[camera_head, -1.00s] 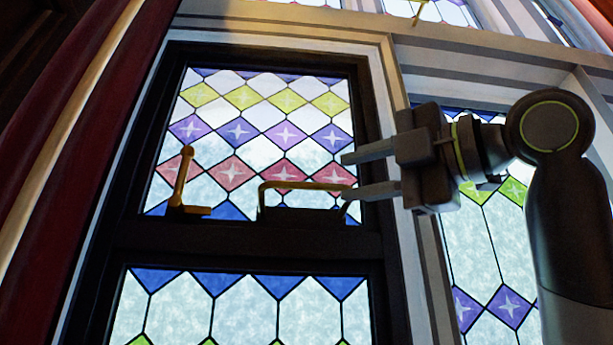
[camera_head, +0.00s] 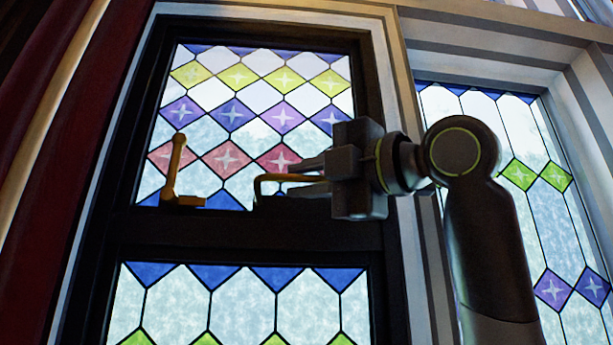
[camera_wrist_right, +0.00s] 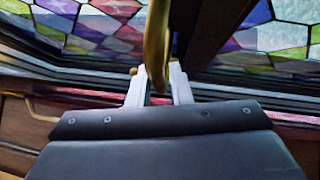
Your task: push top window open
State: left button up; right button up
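The top window (camera_head: 245,100) is a dark-framed stained-glass pane in the head view, with yellow, purple and red diamonds. It looks closed in its frame. A brass bar handle (camera_head: 268,178) sits at its lower edge, partly hidden by my right gripper. My right gripper (camera_head: 302,177) reaches in from the right, its fingers above and below the bar, with a gap between them. In the right wrist view, the brass bar (camera_wrist_right: 157,50) runs between the two pale fingers (camera_wrist_right: 160,88); firm contact is not clear. My left gripper is not in view.
A brass lever latch (camera_head: 175,170) stands upright left of the handle. Below is another stained-glass window (camera_head: 240,305), and a further one (camera_head: 530,200) is at the right behind my arm. A dark red curtain (camera_head: 40,130) hangs at the left.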

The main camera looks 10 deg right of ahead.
aim_at(303, 200)
grip_shut()
jog(key=shift+w, duration=0.1)
jog(key=w, duration=0.2)
jog(key=w+f, duration=0.1)
jog(key=w, duration=0.2)
jog(key=shift+o, duration=1.8)
grip_release()
jog(key=shift+s, duration=0.1)
